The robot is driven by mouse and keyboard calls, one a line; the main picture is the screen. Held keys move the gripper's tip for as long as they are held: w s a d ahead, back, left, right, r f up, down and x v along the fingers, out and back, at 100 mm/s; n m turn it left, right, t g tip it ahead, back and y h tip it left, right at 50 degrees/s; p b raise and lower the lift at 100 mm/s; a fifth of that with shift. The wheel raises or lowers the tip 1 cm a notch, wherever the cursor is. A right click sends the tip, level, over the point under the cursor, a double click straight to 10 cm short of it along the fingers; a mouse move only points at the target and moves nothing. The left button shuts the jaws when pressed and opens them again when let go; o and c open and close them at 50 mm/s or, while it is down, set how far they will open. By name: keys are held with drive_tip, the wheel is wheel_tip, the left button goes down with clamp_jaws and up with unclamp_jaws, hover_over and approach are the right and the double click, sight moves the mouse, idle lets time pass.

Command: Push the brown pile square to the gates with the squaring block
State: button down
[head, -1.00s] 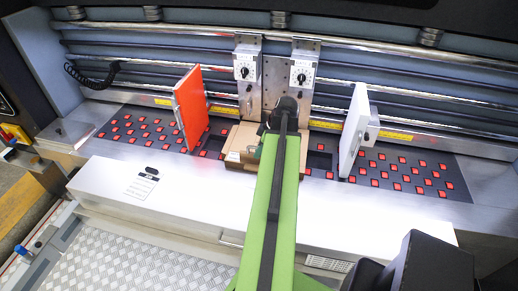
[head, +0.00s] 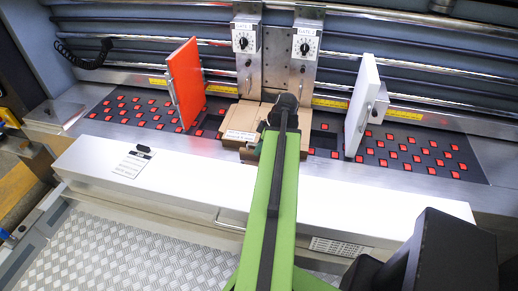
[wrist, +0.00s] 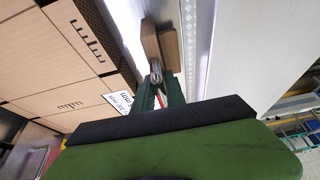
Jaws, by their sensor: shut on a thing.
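The brown pile (head: 244,118) of flat cardboard lies on the dark bed below the two gates, labelled gate plates (head: 247,42) and (head: 306,44); my arm hides its middle. In the wrist view the pile (wrist: 50,55) fills the left side, with printed marks and a white label. My gripper (wrist: 157,92) is shut on the wooden squaring block (wrist: 168,48), which stands beside the pile's near edge. I cannot tell whether block and pile touch. In the head view my gripper (head: 259,150) is at the pile's front, mostly hidden by my arm.
An orange-red panel (head: 185,82) stands left of the pile and a white panel (head: 363,104) right of it. Red pads dot the dark bed on both sides. A white ledge (head: 140,185) runs along the front, with a tread-plate floor (head: 130,250) below.

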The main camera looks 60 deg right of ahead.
drive_tip(key=shift+f, duration=0.4)
drive_tip(key=shift+f, duration=0.15)
idle(0.4)
drive_tip(key=c, duration=1.3)
unclamp_jaws()
drive_tip(key=shift+w+r+p, duration=0.1)
drive_tip(key=shift+r+p, duration=4.7)
drive_tip(key=shift+r, duration=0.2)
